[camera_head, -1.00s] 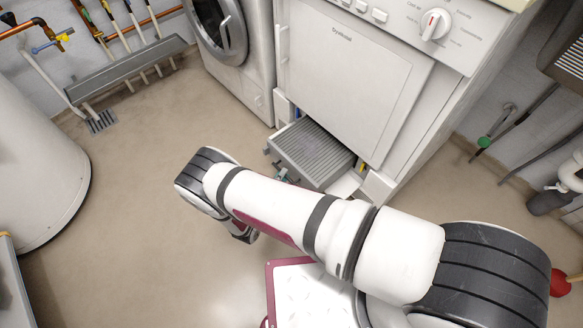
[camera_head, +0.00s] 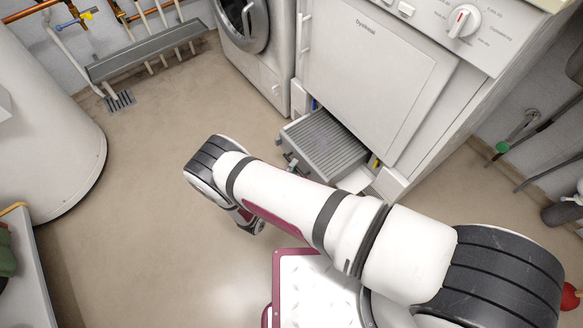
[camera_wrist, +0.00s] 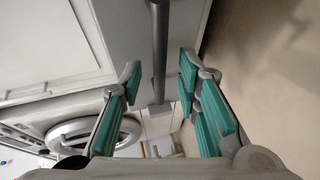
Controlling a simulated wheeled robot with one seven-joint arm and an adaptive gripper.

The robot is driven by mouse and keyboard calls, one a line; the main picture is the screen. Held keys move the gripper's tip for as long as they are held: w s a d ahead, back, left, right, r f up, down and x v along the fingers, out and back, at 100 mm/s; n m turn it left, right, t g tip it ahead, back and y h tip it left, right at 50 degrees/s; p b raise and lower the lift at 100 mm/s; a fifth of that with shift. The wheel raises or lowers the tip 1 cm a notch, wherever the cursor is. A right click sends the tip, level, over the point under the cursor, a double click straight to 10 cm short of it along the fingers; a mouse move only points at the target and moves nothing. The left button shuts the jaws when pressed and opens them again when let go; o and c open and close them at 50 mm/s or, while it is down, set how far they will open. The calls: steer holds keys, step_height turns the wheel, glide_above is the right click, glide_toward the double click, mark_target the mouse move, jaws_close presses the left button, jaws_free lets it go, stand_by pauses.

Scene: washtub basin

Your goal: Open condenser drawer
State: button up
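The condenser drawer (camera_head: 338,147) is a grey, ribbed-topped unit that sticks out of the low opening under the white dryer (camera_head: 375,70). My forearm hides part of its near side in the head view, and my fingers are not clearly visible there. In the wrist view my gripper (camera_wrist: 160,88) has its teal-padded fingers spread. A grey bar (camera_wrist: 160,48) runs between them, with visible gaps on both sides. I cannot tell for sure whether this bar is part of the drawer.
A washing machine (camera_head: 265,75) stands left of the dryer. A white cylindrical tank (camera_head: 45,130) is at the far left. The beige floor (camera_head: 150,200) between them is clear. Pipes (camera_head: 530,125) run along the right wall.

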steer(key=v, duration=1.1)
steer(key=shift+s, duration=0.2)
steer(key=shift+a, duration=0.1)
